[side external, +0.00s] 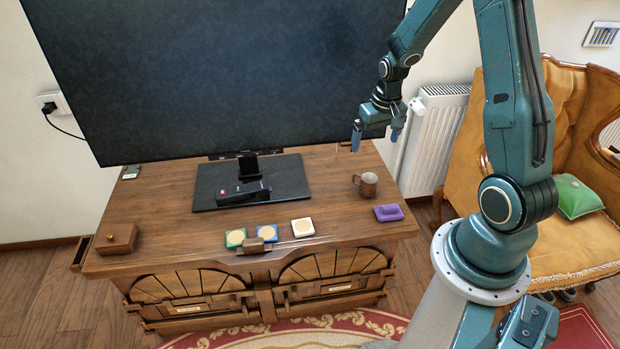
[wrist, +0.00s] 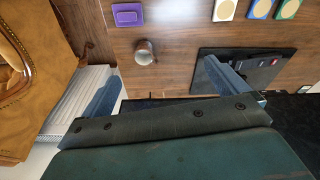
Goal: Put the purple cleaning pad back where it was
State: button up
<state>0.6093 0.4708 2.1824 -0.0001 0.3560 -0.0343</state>
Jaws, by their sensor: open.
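The purple cleaning pad (side external: 388,213) lies flat near the right front corner of the wooden cabinet top (side external: 340,233). It also shows at the top of the wrist view (wrist: 127,14). My gripper (side external: 378,135) is open and empty, held above the back right part of the cabinet, well away from the pad. In the wrist view its two blue fingers (wrist: 165,95) are spread wide with nothing between them.
White (side external: 303,227), blue (side external: 267,233) and green (side external: 235,238) square pads lie along the front edge. A large screen (side external: 230,75) stands on a black base (side external: 290,180). A radiator (side external: 432,140) and armchair (side external: 565,170) are at right.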

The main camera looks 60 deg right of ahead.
jog(key=s+a+r+n+t, duration=0.2)
jog(key=a+r+n, duration=0.1)
jog(key=a+r, duration=1.1)
jog(key=s+a+r+n+t, duration=0.1)
jog(key=s+a+r, duration=0.3)
jog(key=s, duration=0.2)
jog(key=s+a+r+n+t+y, duration=0.1)
jog(key=s+a+r+n, duration=0.1)
jog(key=s+a+r, duration=0.2)
jog(key=shift+s+a+r+n, duration=0.25)
jog(key=shift+s+r, duration=0.35)
jog(key=shift+s, duration=0.55)
